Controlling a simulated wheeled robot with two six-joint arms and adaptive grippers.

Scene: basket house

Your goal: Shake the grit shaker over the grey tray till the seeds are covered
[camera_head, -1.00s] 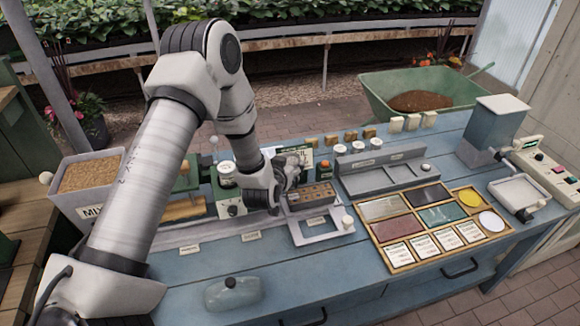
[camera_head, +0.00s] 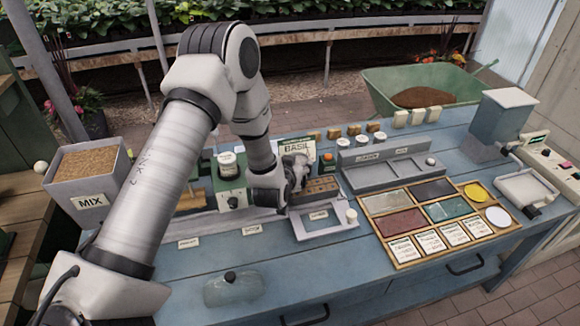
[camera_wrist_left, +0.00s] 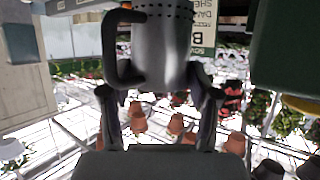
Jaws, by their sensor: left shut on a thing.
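A grey shaker (camera_wrist_left: 163,50) with a black handle and rows of small holes fills the top middle of the left wrist view. My left gripper (camera_wrist_left: 160,100) is shut on its body, a finger on each side. The holed end points to the top of that picture. In the head view my left gripper (camera_head: 297,172) is over the back left of a grey tray with brown cells (camera_head: 322,188). The shaker is mostly hidden there by the gripper. I cannot make out seeds or grit in the cells. My right gripper is not in view.
A green sign (camera_head: 296,147) and an orange-topped bottle (camera_head: 328,160) stand close behind the gripper. The front bench is mostly clear.

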